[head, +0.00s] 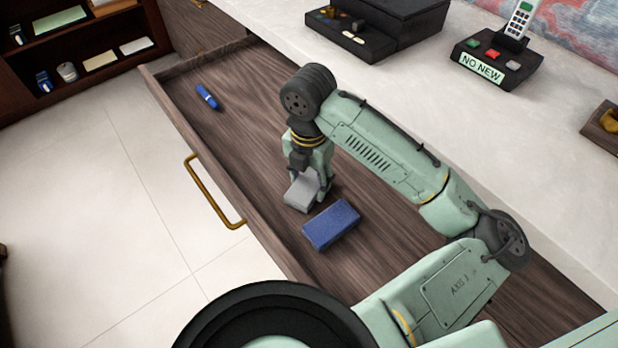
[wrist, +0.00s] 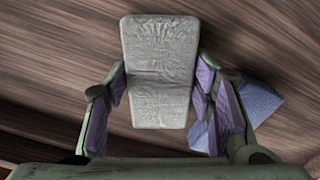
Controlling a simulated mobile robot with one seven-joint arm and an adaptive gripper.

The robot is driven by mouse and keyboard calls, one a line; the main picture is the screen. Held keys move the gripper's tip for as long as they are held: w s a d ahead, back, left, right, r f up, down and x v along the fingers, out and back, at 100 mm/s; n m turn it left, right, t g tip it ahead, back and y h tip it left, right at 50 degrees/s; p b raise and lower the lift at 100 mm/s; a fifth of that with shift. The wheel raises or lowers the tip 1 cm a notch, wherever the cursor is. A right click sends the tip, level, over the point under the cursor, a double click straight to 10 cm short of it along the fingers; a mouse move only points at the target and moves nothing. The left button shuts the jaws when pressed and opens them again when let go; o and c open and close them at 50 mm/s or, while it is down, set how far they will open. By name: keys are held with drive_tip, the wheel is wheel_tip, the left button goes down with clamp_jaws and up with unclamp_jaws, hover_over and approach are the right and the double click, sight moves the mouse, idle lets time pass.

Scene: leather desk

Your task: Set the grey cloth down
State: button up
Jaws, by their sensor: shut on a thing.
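The grey cloth (head: 301,193) is a flat, folded, block-like pad inside the open wooden drawer area. My gripper (head: 315,185) points down and is shut on it. In the wrist view the grey cloth (wrist: 160,75) lies lengthwise between the purple-padded fingers of my gripper (wrist: 162,100). The cloth is low over the drawer floor (head: 255,130); I cannot tell whether it touches the wood.
A blue block-shaped thing (head: 331,225) lies on the drawer floor just beside the cloth; part of it shows in the wrist view (wrist: 262,103). A small blue object (head: 207,96) lies toward the drawer's far end. The floor between them is clear. The drawer's front wall (head: 182,130) stands to the left.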

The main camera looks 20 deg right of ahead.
sight(309, 181)
drive_tip(key=o, duration=1.1)
drive_tip(key=shift+f, duration=0.1)
wheel_tip(309, 181, up, 12)
drive_tip(key=shift+r, duration=0.2)
